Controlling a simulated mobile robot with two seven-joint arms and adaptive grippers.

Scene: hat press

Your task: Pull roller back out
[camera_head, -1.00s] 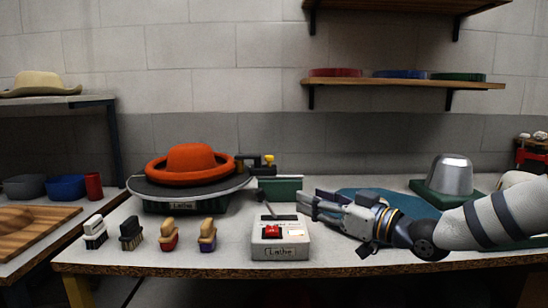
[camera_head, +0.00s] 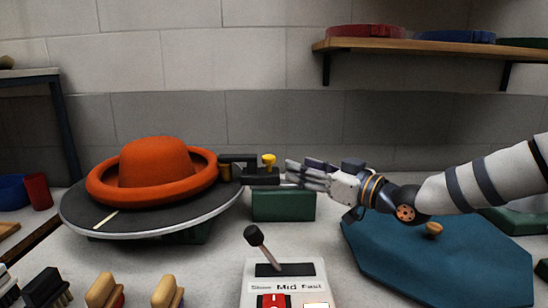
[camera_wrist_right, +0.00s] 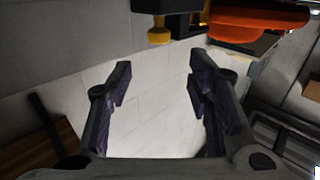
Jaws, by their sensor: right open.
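The orange hat (camera_head: 158,165) sits on the round dark turntable (camera_head: 85,222) at left. The black roller assembly (camera_head: 262,178) with a yellow knob (camera_head: 269,159) stands at the right side of the hat, its inner end beside or against the brim; I cannot tell if it touches. My right gripper (camera_head: 290,174) is just right of the knob, fingers pointing left. In the right wrist view its fingers (camera_wrist_right: 160,70) are spread and empty, with the yellow knob (camera_wrist_right: 158,34) beyond the tips and the hat (camera_wrist_right: 255,20) at the top right. My left gripper is out of view.
A green block (camera_head: 283,205) is below the roller. A control box (camera_head: 286,296) with an upright lever (camera_head: 261,247) stands in front. Brushes (camera_head: 105,292) line the front left. A blue mat (camera_head: 440,265) with a wooden knob (camera_head: 433,229) lies under my right arm.

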